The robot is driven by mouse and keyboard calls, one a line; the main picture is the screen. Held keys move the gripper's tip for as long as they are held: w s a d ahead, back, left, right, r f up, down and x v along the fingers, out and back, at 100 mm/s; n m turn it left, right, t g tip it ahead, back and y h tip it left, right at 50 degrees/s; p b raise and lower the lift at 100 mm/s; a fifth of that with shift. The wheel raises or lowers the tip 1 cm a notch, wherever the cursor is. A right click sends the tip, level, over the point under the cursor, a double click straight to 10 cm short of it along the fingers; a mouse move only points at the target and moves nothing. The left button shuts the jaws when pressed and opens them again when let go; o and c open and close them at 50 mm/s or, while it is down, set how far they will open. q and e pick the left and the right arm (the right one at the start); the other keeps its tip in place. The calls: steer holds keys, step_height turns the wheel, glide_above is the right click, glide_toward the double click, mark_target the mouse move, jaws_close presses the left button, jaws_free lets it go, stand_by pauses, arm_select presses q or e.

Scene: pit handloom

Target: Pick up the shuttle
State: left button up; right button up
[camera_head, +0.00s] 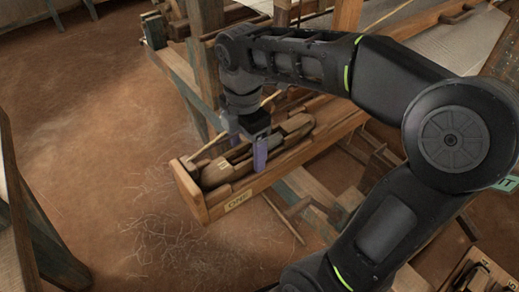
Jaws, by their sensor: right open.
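Several brown wooden pieces lie in an open wooden box (193,193). One rounded, shuttle-like piece (217,174) rests near the box's front end; I cannot tell for certain which piece is the shuttle. My right gripper (246,152) points down over the box, with its bluish fingers apart and nothing visibly held. One finger hangs at the box's right side, in front of the pieces, and the other is partly hidden behind the gripper. The gripper and forearm hide part of the box's contents. My left gripper is not in view.
Pale cloth (450,45) stretches at the upper right. A wooden post (20,190) stands at the left. The brown floor (100,130) between is mostly clear, with loose fibres near the box.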

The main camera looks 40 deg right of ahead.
steer(key=shift+c, duration=0.2)
jaws_close()
stand_by(0.9)
